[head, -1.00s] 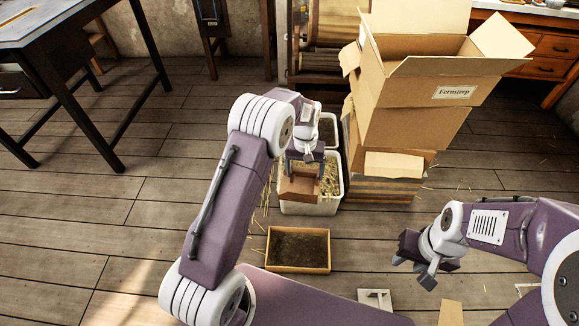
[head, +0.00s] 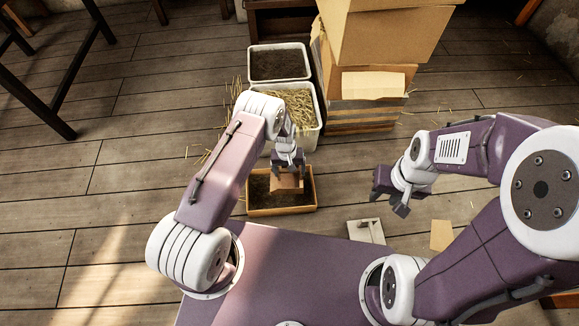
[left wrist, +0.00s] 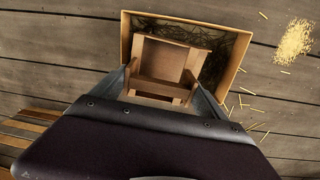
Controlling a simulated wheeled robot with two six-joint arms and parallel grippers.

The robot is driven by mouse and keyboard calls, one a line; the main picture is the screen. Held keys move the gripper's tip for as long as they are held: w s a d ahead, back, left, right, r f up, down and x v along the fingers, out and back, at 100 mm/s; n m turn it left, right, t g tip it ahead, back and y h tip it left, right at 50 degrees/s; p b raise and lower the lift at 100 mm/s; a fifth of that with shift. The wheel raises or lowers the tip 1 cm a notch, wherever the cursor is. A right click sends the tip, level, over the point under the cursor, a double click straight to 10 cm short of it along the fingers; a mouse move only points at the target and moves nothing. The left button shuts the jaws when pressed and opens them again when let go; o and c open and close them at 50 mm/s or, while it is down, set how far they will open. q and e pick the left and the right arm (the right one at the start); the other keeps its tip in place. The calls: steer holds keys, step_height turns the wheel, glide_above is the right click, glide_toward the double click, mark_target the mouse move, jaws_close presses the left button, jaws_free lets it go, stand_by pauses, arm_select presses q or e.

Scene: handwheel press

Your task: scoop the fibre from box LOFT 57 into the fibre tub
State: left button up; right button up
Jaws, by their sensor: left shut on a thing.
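My left gripper (head: 288,163) is shut on a brown scoop (head: 286,181), at or just above a shallow tan box (head: 283,211) of dark, fibrous stuff. In the left wrist view the scoop (left wrist: 160,64) lies between the fingers and over the box (left wrist: 238,58); no load shows in it. Whether it touches the stuff I cannot tell. Behind stand a white tub with straw (head: 319,137) and a white tub with dark stuff (head: 309,78). No LOFT 57 label is readable, and I cannot tell which is the fibre tub. My right gripper (head: 388,201) is open and empty.
Stacked cardboard boxes (head: 374,55) stand right of the tubs. A pale flat piece (head: 366,231) and a tan piece (head: 441,235) lie on the floor to the right. Loose straw (left wrist: 293,42) is scattered about.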

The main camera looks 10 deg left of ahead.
mark_target(276, 183)
arm_select(q)
steer(key=a+f+h+b, duration=0.1)
steer(key=f+b, duration=0.2)
steer(key=b, duration=0.1)
steer(key=a+f+h+b, duration=0.1)
steer(key=a+f+b, duration=0.1)
steer(key=f+b, duration=0.1)
steer(key=a+f+b, duration=0.1)
steer(key=f+b, duration=0.2)
steer(key=b, duration=0.1)
steer(key=shift+s+a+h+b, duration=0.35)
steer(key=shift+s+h, duration=0.05)
steer(key=shift+s+a+f+b, duration=0.1)
steer(key=shift+a+f+b, duration=0.25)
steer(key=shift+a+f, duration=0.15)
arm_select(e)
step_height(276, 183, down, 13)
steer(key=shift+d, duration=0.1)
